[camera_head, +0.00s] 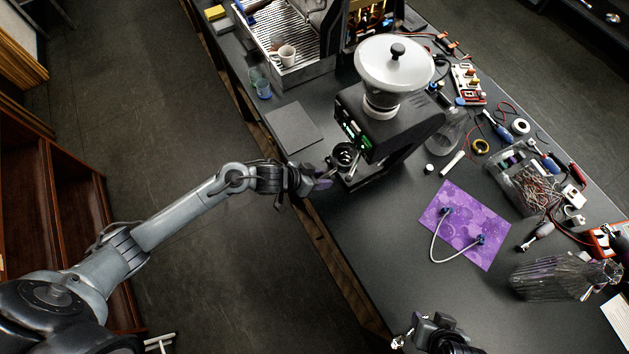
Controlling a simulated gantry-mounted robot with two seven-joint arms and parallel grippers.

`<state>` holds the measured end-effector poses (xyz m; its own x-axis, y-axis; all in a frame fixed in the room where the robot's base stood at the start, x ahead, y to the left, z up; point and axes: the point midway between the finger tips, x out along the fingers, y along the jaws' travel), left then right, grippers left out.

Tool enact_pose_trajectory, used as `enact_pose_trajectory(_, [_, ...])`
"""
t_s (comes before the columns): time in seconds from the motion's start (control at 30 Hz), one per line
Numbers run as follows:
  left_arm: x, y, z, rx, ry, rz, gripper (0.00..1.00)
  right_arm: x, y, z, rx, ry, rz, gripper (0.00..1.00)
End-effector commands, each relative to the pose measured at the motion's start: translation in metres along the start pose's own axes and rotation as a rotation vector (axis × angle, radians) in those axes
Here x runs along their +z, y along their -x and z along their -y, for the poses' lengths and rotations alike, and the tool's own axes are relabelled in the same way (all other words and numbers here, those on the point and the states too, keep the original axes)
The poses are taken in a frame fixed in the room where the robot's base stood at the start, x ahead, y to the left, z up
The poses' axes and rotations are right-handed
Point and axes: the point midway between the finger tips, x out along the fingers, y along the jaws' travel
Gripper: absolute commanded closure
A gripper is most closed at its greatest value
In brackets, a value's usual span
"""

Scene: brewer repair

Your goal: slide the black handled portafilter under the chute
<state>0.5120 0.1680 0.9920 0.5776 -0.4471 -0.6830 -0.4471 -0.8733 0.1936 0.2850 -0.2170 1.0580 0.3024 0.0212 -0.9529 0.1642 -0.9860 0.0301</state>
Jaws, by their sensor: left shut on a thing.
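The coffee grinder (395,121) stands on the bench, with a white round lid on top and green lights on its front. A round metal portafilter basket (345,157) shows at the grinder's front, just below the lit panel where the chute is. The chute's mouth is hidden from above, so I cannot tell how well the two line up. My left gripper (309,182) is shut on the portafilter's handle at the bench's left edge; the fingers hide most of the handle. My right gripper (425,328) is at the bottom edge, partly cut off, away from the grinder.
An espresso machine (304,72) with a white cup (286,54) stands at the back. A flat dark pad (295,128) lies left of the grinder. A purple mat (466,222) with a curved tube lies right.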

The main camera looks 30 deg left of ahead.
Motion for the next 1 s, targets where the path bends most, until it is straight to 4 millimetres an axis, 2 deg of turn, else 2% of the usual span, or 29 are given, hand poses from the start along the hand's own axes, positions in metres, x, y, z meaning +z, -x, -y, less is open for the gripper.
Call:
enact_pose_trajectory(0.1, [-0.002, -0.009, 0.001, -0.001, -0.001, -0.005, 1.0, 0.003, -0.011, 0.001, -0.001, -0.001, -0.001, 0.57])
enact_pose_trajectory(1.0, [-0.037, -0.052, -0.004, 0.0, -0.001, -0.005, 1.0, 0.013, -0.044, -0.001, 0.007, 0.007, -0.003, 0.57])
